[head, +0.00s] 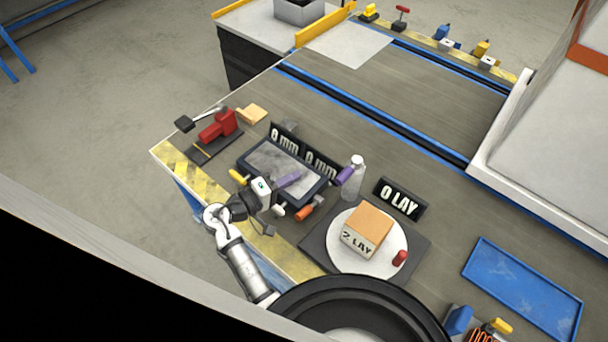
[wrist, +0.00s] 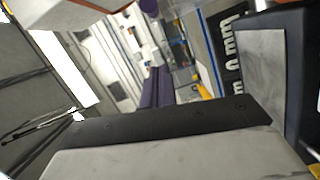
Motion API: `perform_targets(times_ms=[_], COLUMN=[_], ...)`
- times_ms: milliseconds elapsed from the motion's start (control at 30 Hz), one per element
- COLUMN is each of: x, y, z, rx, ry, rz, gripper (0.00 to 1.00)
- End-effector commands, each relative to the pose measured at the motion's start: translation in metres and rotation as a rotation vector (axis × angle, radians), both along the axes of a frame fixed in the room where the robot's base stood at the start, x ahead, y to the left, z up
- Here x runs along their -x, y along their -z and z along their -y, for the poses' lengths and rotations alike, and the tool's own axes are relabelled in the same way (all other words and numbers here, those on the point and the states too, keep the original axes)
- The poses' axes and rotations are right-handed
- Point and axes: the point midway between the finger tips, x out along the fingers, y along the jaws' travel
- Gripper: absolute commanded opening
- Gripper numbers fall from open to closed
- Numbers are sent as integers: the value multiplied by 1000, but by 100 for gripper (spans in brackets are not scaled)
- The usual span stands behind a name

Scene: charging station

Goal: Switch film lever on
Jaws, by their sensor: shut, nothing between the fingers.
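No part is labelled as the film lever, and I cannot tell for certain which one it is. A red toggle clamp (head: 217,126) with a black-ended handle (head: 184,123) stands at the left of the bench. A small red knob (head: 400,258) is on the round white turntable (head: 345,262), beside a box marked 2 LAY (head: 366,231). My gripper (head: 290,180) is shut and empty, its purple fingers over the dark-framed tray (head: 249,174). The closed fingers also show in the wrist view (wrist: 156,88). Much of the wrist view is filled by a close grey and black surface.
A clear bottle (head: 354,180) with a purple part beside it stands right of the tray. A 0 LAY sign (head: 399,199) is behind the turntable. Yellow and orange knobs line the tray's front. A blue tray (head: 523,290) lies at the right. Open bench lies behind the signs.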

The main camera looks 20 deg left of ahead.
Motion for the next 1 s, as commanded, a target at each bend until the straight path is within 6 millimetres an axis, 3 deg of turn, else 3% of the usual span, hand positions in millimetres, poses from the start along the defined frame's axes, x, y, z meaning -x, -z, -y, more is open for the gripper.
perform_targets(times_ms=[400,700,1000], x=[-74,-61,-59], y=[0,9,11], z=[47,79,82], rx=[0,-1,-1], ry=[3,1,0], rz=[-2,-2,0], gripper=[0,0,0])
